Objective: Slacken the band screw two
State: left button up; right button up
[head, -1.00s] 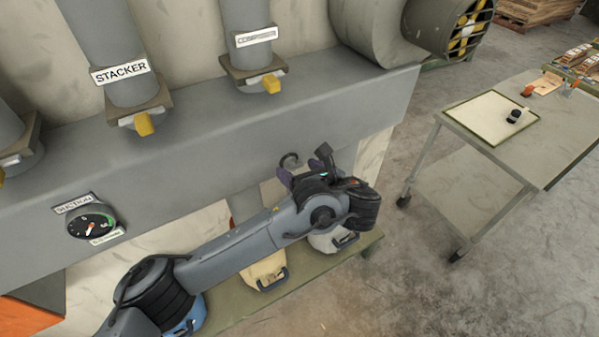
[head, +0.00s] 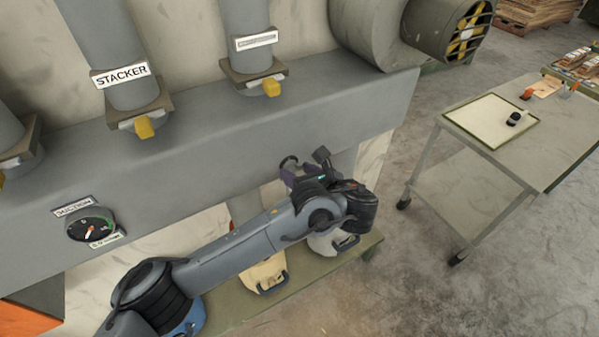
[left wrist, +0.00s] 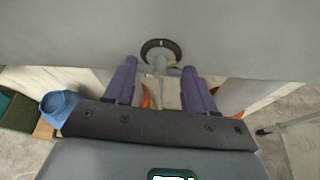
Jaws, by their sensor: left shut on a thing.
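My left gripper (left wrist: 159,66), with purple fingers, is up under the long grey duct. In the left wrist view a small pale fitting with a dark ring (left wrist: 161,43) behind it shows between the fingertips, at the duct's underside. I take the fitting to be the band screw, and the gripper is shut on it. In the head view the dark ring (head: 288,162) shows just above the purple fingers, and my wrist hides most of the screw. No number is readable on it. My right gripper is in neither view.
The grey duct (head: 215,140) carries a SUCTION gauge (head: 91,229) and pipes with yellow handles, one labelled STACKER (head: 122,74). Containers stand on a green shelf (head: 225,310) below my arm. A trolley (head: 545,150) with a tray stands at right; open floor lies before it.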

pick_arm(q)
jog(key=shift+s+a+n+t+h, duration=0.1)
jog(key=shift+a+n+t+h, duration=0.15)
jog(key=shift+n+h, duration=0.45)
jog(key=shift+f+n+t+h+b, duration=0.2)
jog(key=shift+n+t+h+b, duration=0.25)
jog(key=shift+n+b, duration=0.5)
jog(key=shift+s+a+f+n+t+h+b, duration=0.15)
jog(key=shift+n+t+h+b, duration=0.5)
jog(key=shift+n+b, duration=2.4)
jog(key=shift+a+f+n+t+h+b, duration=0.1)
jog(key=shift+n+t+h+b, duration=0.55)
jog(key=shift+b, duration=4.85)
jog(key=shift+s+a+f+n+t+h+b, duration=0.15)
jog(key=shift+n+t+b, duration=1.2)
jog(key=shift+b, duration=2.9)
jog(key=shift+n+g, duration=0.3)
jog(key=shift+g, duration=0.05)
jog(key=o, duration=1)
jog(key=shift+o, duration=0.2)
